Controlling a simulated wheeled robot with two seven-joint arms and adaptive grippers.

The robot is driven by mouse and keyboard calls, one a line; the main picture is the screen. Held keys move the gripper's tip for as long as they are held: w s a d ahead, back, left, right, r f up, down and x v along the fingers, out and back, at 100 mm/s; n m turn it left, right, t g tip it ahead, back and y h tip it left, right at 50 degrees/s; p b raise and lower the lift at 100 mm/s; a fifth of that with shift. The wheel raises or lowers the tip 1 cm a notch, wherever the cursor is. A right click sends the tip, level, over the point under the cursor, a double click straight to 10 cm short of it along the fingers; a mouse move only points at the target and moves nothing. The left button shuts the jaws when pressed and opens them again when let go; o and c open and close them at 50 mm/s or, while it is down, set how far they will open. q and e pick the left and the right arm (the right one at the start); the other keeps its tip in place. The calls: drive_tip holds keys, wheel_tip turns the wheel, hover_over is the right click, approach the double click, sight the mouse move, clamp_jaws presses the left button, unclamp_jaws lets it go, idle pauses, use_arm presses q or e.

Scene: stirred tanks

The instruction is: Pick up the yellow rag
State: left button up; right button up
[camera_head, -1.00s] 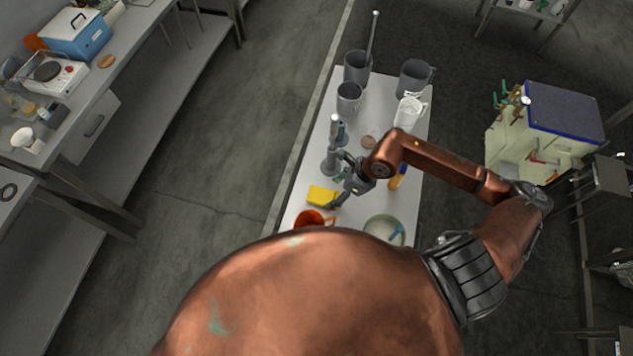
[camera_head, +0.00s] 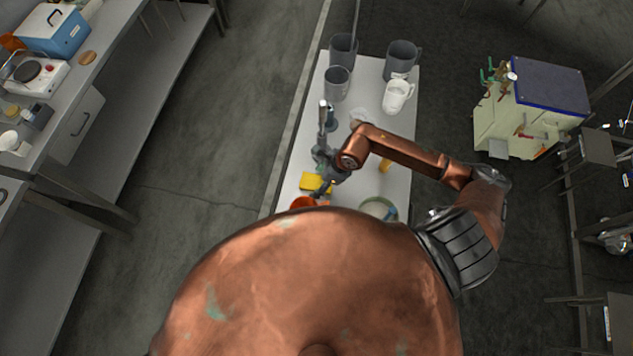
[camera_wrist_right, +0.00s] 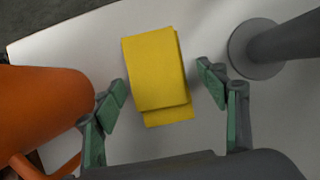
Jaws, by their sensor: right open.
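The yellow rag (camera_head: 314,182) lies folded on the white table (camera_head: 290,199), near its left edge in the head view. In the right wrist view the rag (camera_wrist_right: 155,70) lies ahead of and between the two green-padded fingers. My right gripper (camera_wrist_right: 163,92) is open and empty, with one finger on each side of the rag's width. In the head view the right gripper (camera_head: 326,176) is just beside the rag and covers part of its right side. Contact between fingers and rag cannot be told. My left gripper is not in view.
An orange mug (camera_wrist_right: 40,105) stands close on the left of the gripper in the wrist view. A grey stand with a round base (camera_wrist_right: 262,47) is close on the right. Grey jugs (camera_head: 337,83) and a white jug (camera_head: 397,96) stand farther back.

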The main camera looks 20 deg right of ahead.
sight(318, 182)
drive_tip(key=shift+c, duration=0.5)
drive_tip(key=c, duration=1.1)
wheel_tip(318, 182, up, 10)
drive_tip(key=shift+r+b, duration=0.1)
drive_tip(key=shift+b, duration=0.5)
drive_tip(key=shift+c, duration=0.2)
drive_tip(key=o, duration=0.5)
drive_tip(key=c, duration=0.4)
